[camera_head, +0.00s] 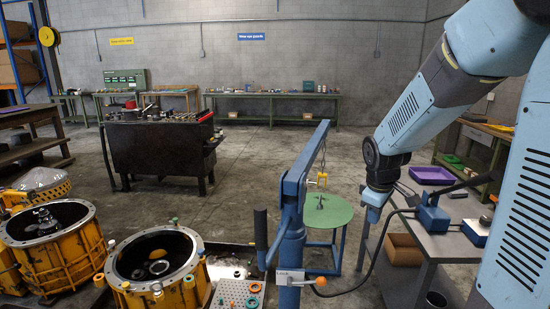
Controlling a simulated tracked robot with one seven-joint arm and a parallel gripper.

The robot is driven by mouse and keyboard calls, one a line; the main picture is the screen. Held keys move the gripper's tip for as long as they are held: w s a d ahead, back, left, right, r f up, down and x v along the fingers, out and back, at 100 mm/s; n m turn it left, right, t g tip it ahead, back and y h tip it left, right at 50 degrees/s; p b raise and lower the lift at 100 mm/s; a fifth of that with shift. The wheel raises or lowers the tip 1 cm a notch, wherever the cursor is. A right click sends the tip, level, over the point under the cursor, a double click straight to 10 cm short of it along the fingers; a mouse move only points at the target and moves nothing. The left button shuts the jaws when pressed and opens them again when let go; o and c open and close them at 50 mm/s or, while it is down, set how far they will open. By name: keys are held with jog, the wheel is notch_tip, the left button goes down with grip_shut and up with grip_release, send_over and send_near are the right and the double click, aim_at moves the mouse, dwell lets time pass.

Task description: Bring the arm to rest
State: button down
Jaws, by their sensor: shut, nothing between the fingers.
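My arm (425,105), light blue with black vents, comes in from the upper right and bends down to a dark wrist. My gripper (372,213) is small at its lower end, pointing down near the left edge of the grey bench (455,243). It is shut with nothing seen in it. The fingertips are too small to make out clearly.
A blue hoist (291,190) with a yellow hook block (322,180) stands left of my gripper, by a green round table (326,210). A purple tray (433,175) and blue devices (433,219) are on the bench. Yellow housings (145,292) stand lower left.

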jog(key=s+a+r+m+t, duration=0.1)
jog(key=s+r+m, duration=0.3)
jog(key=s+r, duration=0.3)
jog(key=s+a+r+m+t+y, duration=0.1)
jog(key=s+r+m, duration=0.4)
jog(key=s, duration=0.8)
jog(key=shift+s+a+r+t, duration=0.3)
jog(key=shift+a+r, duration=0.3)
jog(key=shift+r, duration=0.3)
